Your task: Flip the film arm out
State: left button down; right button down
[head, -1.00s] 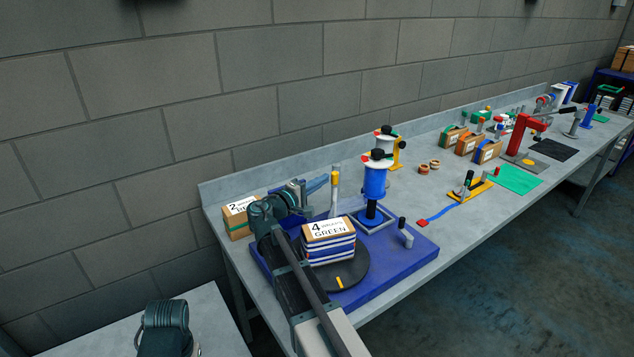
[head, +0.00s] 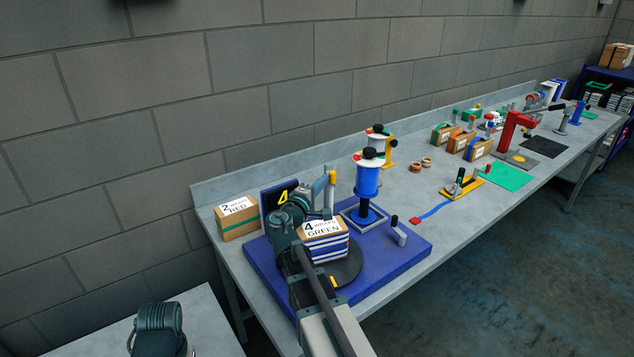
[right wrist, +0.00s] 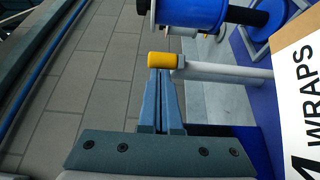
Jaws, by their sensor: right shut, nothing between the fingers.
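The upright white post with a yellow cap (head: 332,178), apparently the film arm, stands behind the wrapped box. It also shows in the right wrist view as a white rod (right wrist: 225,70) with a yellow cap. My right gripper (head: 323,180) is shut and empty, its blue fingers beside the post just below the cap. In the right wrist view its fingertips (right wrist: 163,74) are right at the cap end; contact is unclear. The box marked "4 wraps GREEN" (head: 324,227) sits on the black turntable (head: 347,269), with blue film bands around it.
The blue film roll (head: 366,182) stands right of the post on the blue base (head: 405,250). A box marked "2 wraps RED" (head: 238,218) is left of the base.

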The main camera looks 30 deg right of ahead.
jog(key=shift+s+d+n+t+y, duration=0.75)
jog(key=shift+s+n+t, duration=0.1)
jog(key=shift+t, duration=0.15)
jog(key=shift+s+d+n+t+y, duration=0.2)
jog(key=shift+d+n+t+y, duration=0.2)
jog(key=shift+d, duration=0.45)
jog(key=shift+s+d+n+t+y, duration=0.25)
jog(key=shift+d+t+y, duration=0.15)
jog(key=shift+d, duration=0.45)
